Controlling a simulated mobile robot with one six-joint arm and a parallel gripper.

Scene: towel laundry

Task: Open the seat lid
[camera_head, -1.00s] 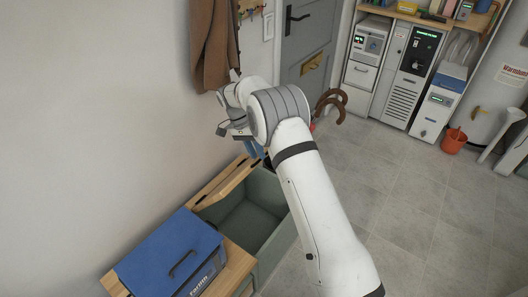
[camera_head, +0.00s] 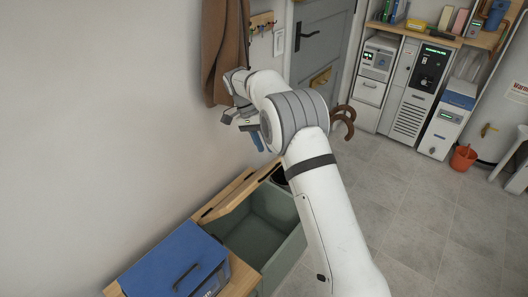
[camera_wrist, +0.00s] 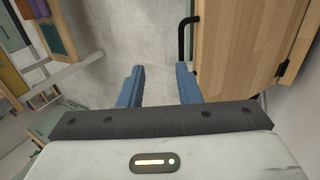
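The seat lid (camera_head: 232,196) is a light wood panel on the bench by the wall. It stands raised at the wall side, and the green compartment (camera_head: 262,232) below it is uncovered. In the wrist view the wooden lid (camera_wrist: 240,45) fills the right side, with a black bar handle (camera_wrist: 183,38) on its edge. My gripper (camera_head: 256,138) is above the far end of the bench, near the wall. Its blue fingers (camera_wrist: 159,85) are apart with nothing between them, and the handle is beyond the right finger, not held. My arm hides part of the bench's far end.
A blue box (camera_head: 175,262) with a black handle sits on the near end of the bench. A brown coat (camera_head: 225,50) hangs on the wall above my gripper. A grey door (camera_head: 320,50) and cabinets (camera_head: 410,105) stand behind. The tiled floor (camera_head: 425,210) at right is clear.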

